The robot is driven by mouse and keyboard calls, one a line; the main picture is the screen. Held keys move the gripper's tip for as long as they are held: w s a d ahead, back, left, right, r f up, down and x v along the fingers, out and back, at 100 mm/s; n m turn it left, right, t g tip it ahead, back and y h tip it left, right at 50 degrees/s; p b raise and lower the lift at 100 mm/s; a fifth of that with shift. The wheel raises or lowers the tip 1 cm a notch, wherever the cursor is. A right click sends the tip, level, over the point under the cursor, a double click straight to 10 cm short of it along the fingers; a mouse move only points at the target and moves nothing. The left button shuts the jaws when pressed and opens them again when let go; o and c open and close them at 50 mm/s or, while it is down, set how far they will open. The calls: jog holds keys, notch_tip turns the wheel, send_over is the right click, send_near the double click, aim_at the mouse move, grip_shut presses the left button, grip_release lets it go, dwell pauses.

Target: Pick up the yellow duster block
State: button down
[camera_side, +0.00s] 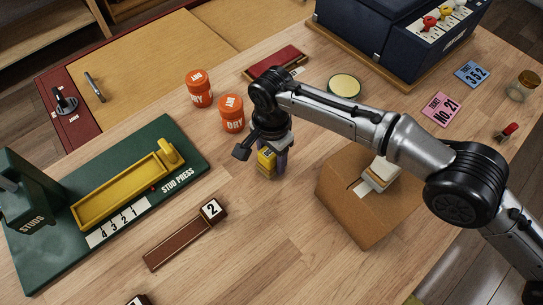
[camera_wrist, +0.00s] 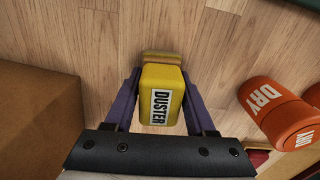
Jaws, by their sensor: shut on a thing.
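The yellow duster block (camera_wrist: 160,90) is labelled DUSTER and sits between the two purple fingers of my gripper (camera_wrist: 160,100) in the wrist view. In the side view the yellow duster block (camera_side: 266,162) shows below the wrist, with my gripper (camera_side: 274,160) closed around it. The fingers are shut on its two sides. A tan strip shows at the block's far end in the wrist view. I cannot tell whether the block touches the table or hangs just above it.
Two orange DRY jars (camera_side: 231,113) stand behind my gripper. A cardboard box (camera_side: 355,200) is close on the right. The green stud press board (camera_side: 120,180) with a yellow tray lies left. A brown strip marked 2 (camera_side: 180,240) lies in front. Table between is clear.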

notch_tip(320, 180, up, 8)
jog(key=shift+r, duration=0.9)
